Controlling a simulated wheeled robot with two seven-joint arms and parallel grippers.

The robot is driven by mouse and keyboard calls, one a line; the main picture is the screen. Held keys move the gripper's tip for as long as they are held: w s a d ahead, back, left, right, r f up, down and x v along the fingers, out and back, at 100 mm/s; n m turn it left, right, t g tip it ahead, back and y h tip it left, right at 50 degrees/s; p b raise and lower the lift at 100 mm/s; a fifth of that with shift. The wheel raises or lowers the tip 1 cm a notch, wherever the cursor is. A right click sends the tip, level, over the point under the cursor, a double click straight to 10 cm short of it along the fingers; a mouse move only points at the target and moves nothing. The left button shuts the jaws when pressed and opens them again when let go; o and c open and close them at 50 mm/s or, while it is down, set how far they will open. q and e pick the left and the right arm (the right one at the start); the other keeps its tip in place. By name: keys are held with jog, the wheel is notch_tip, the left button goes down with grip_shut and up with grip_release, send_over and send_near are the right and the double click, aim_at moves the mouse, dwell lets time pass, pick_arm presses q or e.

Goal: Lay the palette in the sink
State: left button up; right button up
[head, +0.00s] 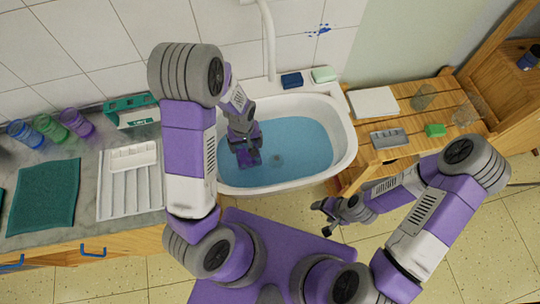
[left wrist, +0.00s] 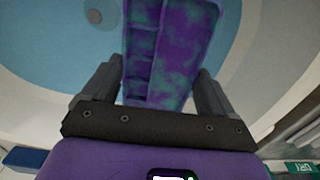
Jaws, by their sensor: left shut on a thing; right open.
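The palette (left wrist: 168,45), stained purple and green with small wells along one side, is between the fingers of my left gripper (left wrist: 160,88), shut on it. In the head view my left gripper (head: 247,152) is over the left part of the white sink (head: 343,120). The palette (head: 242,174) shows there as a dark purple piece inside the sink's outline, partly hidden by my arm. I cannot tell whether it touches the blue bottom. My right gripper (head: 326,213) is open and empty, in front of the sink's right side, over the floor.
A blue sponge (head: 291,80) and pale green soap (head: 324,74) lie on the sink's back ledge. A ribbed white tray (head: 120,192) with a white palette (head: 132,157) is left. A slatted wooden stand (head: 405,150) holds a grey palette (head: 389,138) and glasses.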

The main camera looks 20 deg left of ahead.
aim_at(248, 156)
pick_arm(q)
jog(key=f+b, duration=0.1)
jog(key=f, duration=0.3)
jog(key=f+b, duration=0.1)
jog(key=f, duration=0.4)
jog(key=shift+s+a+f, duration=0.1)
jog(key=shift+a+f, duration=0.1)
jog(key=shift+f, duration=0.25)
jog(key=shift+f+b, duration=0.2)
jog(key=shift+b, duration=0.15)
jog(key=o, duration=0.8)
jog(key=shift+r, duration=0.1)
